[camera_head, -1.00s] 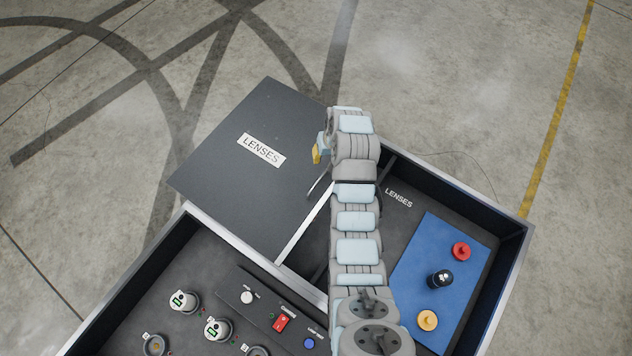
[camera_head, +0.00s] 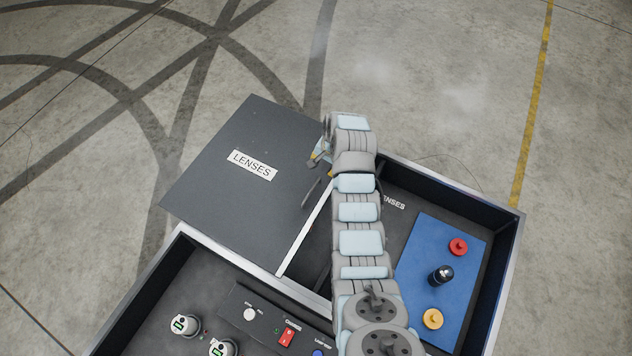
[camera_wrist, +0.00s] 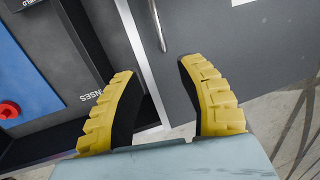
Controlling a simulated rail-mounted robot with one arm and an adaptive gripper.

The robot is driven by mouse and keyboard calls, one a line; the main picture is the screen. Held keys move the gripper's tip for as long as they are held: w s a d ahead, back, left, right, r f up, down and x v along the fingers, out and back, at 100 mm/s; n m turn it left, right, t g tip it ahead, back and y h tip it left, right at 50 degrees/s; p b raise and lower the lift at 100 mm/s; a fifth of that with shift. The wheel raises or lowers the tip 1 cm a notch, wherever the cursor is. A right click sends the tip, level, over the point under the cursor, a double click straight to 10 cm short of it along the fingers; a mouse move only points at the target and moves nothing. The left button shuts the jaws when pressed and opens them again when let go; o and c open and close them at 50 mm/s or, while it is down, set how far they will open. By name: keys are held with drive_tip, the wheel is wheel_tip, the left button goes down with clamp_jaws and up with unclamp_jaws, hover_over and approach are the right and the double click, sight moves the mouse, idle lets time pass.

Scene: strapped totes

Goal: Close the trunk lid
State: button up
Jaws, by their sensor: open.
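The trunk lid (camera_head: 215,195) is a flat dark grey panel with a white LENSES label. It stands open to the left of the compartment it belongs to, and it also shows in the wrist view (camera_wrist: 240,60). A thin grey handle (camera_head: 311,192) is on the lid near its right edge; it also shows in the wrist view (camera_wrist: 157,25). My gripper (camera_head: 318,160) is over the lid's right part, partly hidden by my arm. In the wrist view its yellow-padded fingers (camera_wrist: 165,95) are apart with nothing between them. The handle lies beyond the fingertips.
The open compartment (camera_head: 508,262) holds a blue mat (camera_head: 410,290) with a red knob piece (camera_head: 458,246), a black piece (camera_head: 441,275) and a yellow piece (camera_head: 433,318). A second open compartment at lower left has a control panel (camera_head: 262,312). Concrete floor around is clear.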

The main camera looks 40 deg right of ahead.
hover_over(316, 183)
drive_tip(key=s, duration=0.1)
drive_tip(key=shift+f, duration=3.8)
drive_tip(key=shift+w+d+f+b, duration=0.1)
drive_tip(key=shift+w+f+b, duration=0.1)
drive_tip(key=shift+f+b, duration=0.95)
drive_tip(key=f+b, duration=0.1)
drive_tip(key=f, duration=0.1)
drive_tip(key=f+b, duration=0.1)
drive_tip(key=shift+w+f+b, duration=0.25)
drive_tip(key=shift+b, duration=0.05)
clamp_jaws()
